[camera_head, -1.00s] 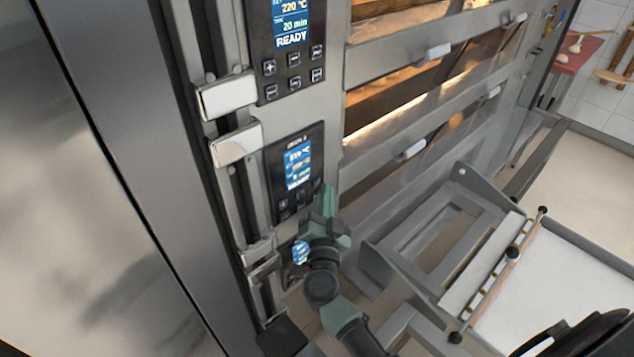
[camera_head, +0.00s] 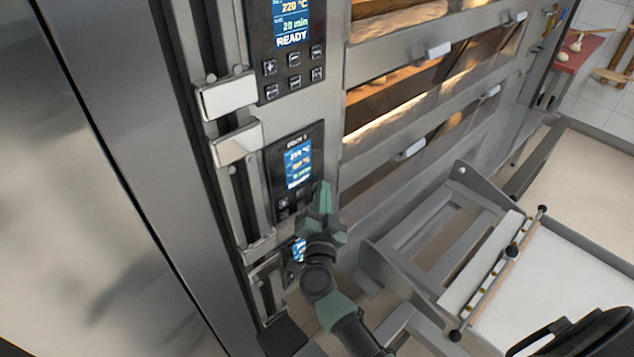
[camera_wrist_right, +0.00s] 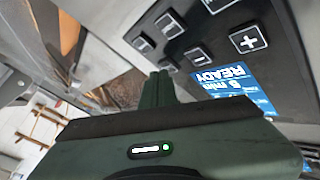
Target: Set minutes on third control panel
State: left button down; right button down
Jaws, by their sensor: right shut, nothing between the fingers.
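A black control panel (camera_head: 314,135) with a blue screen (camera_head: 298,163) is on the oven front, below a panel showing "20 min" and "READY". My right gripper (camera_head: 323,187) is shut and empty at its lower right corner, hiding some buttons. In the right wrist view, the fingertips (camera_wrist_right: 158,78) are close to the button rows; contact cannot be told. A plus button (camera_wrist_right: 248,40) and a minus button (camera_wrist_right: 198,57) show there to the right of the fingers. The screen (camera_wrist_right: 232,88) appears turned over, with "READY" and a minutes line. My left gripper is not in view.
The upper panel (camera_head: 290,75) is above, and another lit screen (camera_head: 299,250) is partly hidden behind my right gripper. White-faced handles (camera_head: 228,97) stick out left of the panels. Oven deck doors with handles (camera_head: 438,50) are to the right. A loader frame (camera_head: 440,225) stands at lower right.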

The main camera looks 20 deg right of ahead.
jog(key=shift+w, duration=0.2)
dwell(0.6)
jog(key=shift+s+d+p, duration=0.2)
jog(key=shift+s+p, duration=0.3)
jog(key=shift+s, duration=0.25)
jog(key=shift+w+p, duration=0.15)
jog(key=shift+p, duration=0.15)
jog(key=shift+w+a, duration=0.15)
jog(key=shift+w, duration=0.1)
